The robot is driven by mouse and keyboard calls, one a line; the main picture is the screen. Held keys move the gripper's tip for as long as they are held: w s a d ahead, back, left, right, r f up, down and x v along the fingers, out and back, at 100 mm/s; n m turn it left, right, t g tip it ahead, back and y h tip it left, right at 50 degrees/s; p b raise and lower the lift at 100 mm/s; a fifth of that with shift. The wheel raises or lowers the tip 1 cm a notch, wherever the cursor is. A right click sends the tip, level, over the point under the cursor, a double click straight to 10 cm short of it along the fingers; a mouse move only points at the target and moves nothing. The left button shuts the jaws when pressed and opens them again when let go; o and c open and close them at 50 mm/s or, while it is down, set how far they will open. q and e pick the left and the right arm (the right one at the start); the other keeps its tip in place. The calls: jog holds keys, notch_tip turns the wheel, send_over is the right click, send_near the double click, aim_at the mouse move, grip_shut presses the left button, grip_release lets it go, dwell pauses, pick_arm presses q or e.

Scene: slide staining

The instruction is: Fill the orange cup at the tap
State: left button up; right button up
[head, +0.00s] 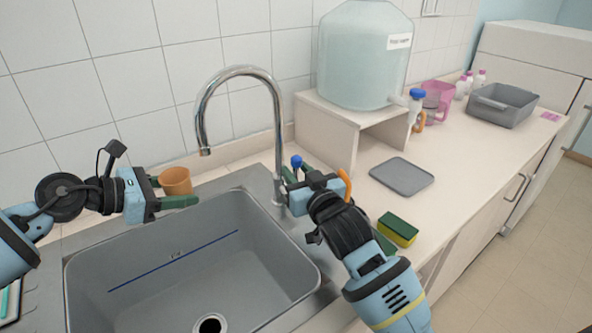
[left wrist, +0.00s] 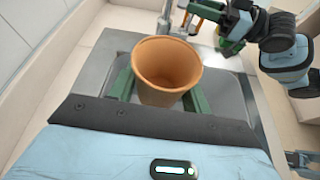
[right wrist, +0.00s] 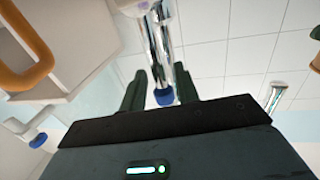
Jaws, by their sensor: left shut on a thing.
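The orange cup (head: 175,180) is upright between the fingers of my left gripper (head: 172,191), which is shut on it. In the left wrist view the cup (left wrist: 167,68) shows its open mouth; no water is visible inside. The cup is to the left of and below the tap's spout end (head: 204,150), near the sink's back left. The tap (head: 279,130) has a lever with a blue knob (head: 296,161). My right gripper (head: 298,174) is at the lever; in the right wrist view its fingers are apart, with the blue knob (right wrist: 164,97) between them. No water stream shows.
The grey sink basin (head: 150,250) lies below. A large water container (head: 362,60) stands on a white stand (head: 325,120) behind. A sponge (head: 398,229) and a grey tray (head: 402,176) lie to the right. A curved orange piece (head: 345,185) is close to my right gripper.

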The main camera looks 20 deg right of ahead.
jog(key=shift+w+a, duration=0.1)
jog(key=shift+w, duration=0.4)
grip_shut()
